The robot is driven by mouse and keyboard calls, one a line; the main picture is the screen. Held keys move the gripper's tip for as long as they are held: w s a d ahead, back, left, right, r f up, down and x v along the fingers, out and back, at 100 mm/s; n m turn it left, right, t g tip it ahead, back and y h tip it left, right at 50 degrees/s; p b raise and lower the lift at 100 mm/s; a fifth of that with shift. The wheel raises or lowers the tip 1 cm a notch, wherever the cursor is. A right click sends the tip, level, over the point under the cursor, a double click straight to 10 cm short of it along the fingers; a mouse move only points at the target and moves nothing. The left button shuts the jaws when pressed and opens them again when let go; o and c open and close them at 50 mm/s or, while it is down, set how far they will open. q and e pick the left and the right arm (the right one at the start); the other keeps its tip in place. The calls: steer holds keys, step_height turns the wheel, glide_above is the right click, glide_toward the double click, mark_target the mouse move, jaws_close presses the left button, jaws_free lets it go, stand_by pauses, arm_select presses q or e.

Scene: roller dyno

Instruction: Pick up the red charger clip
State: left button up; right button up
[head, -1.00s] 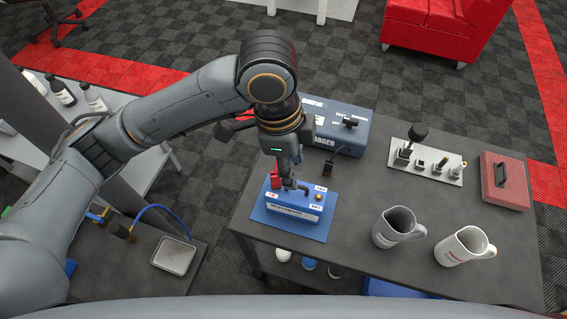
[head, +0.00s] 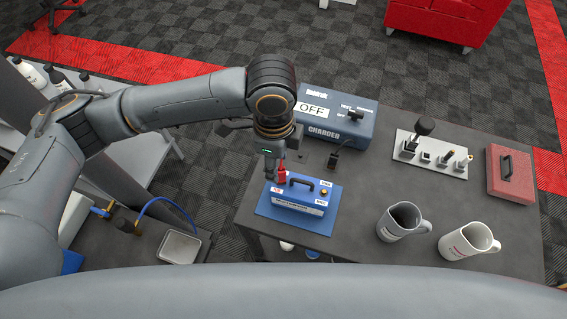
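The red charger clip (head: 282,173) stands upright at the back left of the blue battery (head: 300,195), which has a black handle and lies on a blue mat (head: 265,207). My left gripper (head: 269,176) points down just left of the red clip, very close to it. Its fingers are small and partly merged with the arm, so I cannot tell whether they are open or touch the clip. The blue charger box (head: 338,130) behind reads OFF. A black clip (head: 334,159) lies in front of the charger. My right gripper is not in view.
Two mugs, a grey one (head: 402,221) and a white one (head: 468,242), stand at the front right of the dark table (head: 350,235). A white plate with posts (head: 433,158) and a red case (head: 509,172) sit farther right. A metal tray (head: 181,246) is at left.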

mark_target(280, 170)
arm_select(q)
steer(key=f, duration=0.3)
steer(key=shift+w+d+f+p, duration=0.1)
steer(key=shift+d+f+p, duration=0.2)
steer(key=shift+d+p, duration=0.1)
steer(key=shift+a+f, duration=0.1)
steer(key=shift+f, duration=0.2)
steer(key=c, duration=0.9)
jaws_close()
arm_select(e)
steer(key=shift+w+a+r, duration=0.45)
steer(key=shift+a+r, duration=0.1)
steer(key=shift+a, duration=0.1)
arm_select(q)
steer(key=shift+r, duration=0.15)
